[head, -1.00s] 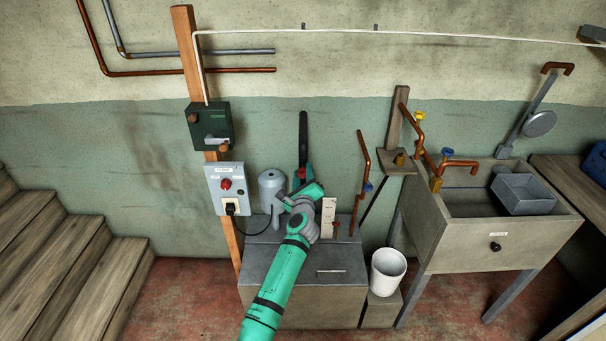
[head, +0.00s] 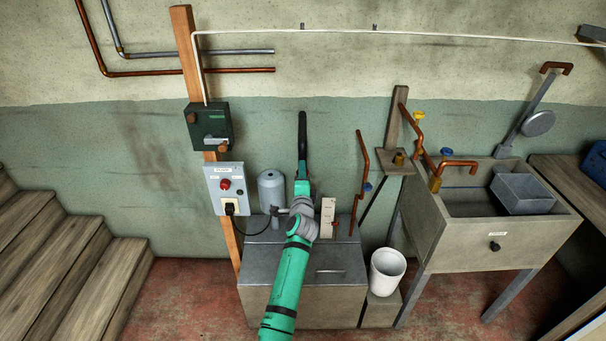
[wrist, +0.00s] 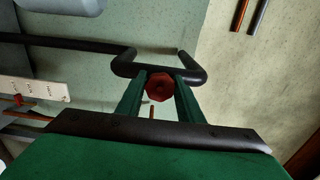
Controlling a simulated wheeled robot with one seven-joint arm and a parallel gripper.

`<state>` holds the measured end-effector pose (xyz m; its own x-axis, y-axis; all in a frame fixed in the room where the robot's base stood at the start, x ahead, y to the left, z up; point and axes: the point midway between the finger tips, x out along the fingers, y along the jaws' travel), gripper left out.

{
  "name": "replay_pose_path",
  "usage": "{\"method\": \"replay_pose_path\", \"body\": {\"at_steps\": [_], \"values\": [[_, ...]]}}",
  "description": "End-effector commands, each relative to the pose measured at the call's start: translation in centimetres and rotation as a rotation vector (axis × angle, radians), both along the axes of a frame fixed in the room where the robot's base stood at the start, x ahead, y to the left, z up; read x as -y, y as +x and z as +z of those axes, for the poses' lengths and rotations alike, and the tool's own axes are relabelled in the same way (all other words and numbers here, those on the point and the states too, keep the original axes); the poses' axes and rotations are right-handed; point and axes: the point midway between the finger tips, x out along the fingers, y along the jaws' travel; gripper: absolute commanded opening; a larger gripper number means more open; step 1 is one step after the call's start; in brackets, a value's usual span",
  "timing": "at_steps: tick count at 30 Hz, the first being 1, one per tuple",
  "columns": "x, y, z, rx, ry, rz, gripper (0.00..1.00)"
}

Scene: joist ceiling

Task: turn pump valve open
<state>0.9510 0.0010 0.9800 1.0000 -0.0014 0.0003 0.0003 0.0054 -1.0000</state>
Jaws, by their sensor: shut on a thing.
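In the wrist view, a red faceted valve knob (wrist: 160,87) shows between the green fingers of my gripper (wrist: 158,72). The gripper is shut on it; the exact contact is hard to see. Black bent pieces show just beyond the knob. In the head view, my gripper (head: 302,187) is at the foot of a black upright pipe (head: 303,135) above the grey box. My own arm hides the knob there. A grey pump cylinder (head: 271,190) stands just to the left.
A switch box with a red button (head: 225,184) is on the post at left. A white labelled plate (head: 328,213) and a copper pipe (head: 362,165) stand close on the right. A white bucket (head: 387,272) and a sink (head: 450,240) are further right.

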Motion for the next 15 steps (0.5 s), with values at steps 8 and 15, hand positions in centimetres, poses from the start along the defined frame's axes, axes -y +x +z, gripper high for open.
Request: {"method": "replay_pose_path", "body": {"at_steps": [8, 15], "values": [[-0.59, 0.13, 0.32, 0.005, -0.261, 0.007, 0.11], [-0.69, 0.12, 0.18, 0.004, -0.461, 0.009, 0.11]]}}
